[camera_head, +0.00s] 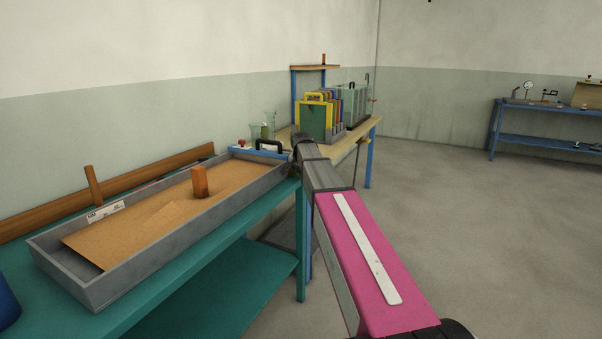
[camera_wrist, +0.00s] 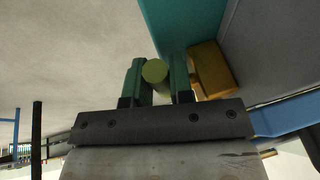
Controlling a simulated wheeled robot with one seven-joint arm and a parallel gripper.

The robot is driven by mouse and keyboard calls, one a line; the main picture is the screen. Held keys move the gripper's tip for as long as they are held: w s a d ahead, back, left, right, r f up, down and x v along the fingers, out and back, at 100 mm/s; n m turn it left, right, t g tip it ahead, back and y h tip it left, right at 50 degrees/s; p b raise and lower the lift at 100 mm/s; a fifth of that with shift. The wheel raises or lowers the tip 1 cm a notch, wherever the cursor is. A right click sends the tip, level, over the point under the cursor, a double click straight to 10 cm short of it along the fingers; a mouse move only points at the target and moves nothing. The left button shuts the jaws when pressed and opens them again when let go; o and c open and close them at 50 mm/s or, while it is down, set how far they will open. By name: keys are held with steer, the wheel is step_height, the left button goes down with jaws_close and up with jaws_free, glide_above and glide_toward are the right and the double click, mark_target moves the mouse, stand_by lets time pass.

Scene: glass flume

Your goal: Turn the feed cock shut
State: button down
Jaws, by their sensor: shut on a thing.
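My gripper (camera_wrist: 157,66) shows in the wrist view as two green fingers. They are shut on a rounded yellow-green piece (camera_wrist: 155,72), which looks like the feed cock's handle. A brass-yellow block (camera_wrist: 210,70) lies just right of the fingers, against the grey tray side, and looks like the cock's body. How far the handle is turned cannot be told. In the head view my arm reaches to the far right end of the grey flume tray (camera_head: 190,240), and hides the cock and my fingers.
The tray stands on a teal bench (camera_head: 215,265), with a sand-coloured bed and an orange block (camera_head: 200,183) in it. A blue bar (camera_head: 258,151) with a black handle crosses its far end. A wooden table (camera_head: 358,132) with coloured plates stands beyond. Floor on the right is clear.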

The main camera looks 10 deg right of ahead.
steer(key=shift+f+t+h, duration=0.2)
steer(key=shift+t+h, duration=0.1)
steer(key=shift+t, duration=0.1)
steer(key=c, duration=1.3)
jaws_free()
steer(key=shift+r, duration=0.1)
steer(key=v, duration=1)
steer(key=shift+s+r, duration=0.2)
steer(key=shift+r, duration=0.1)
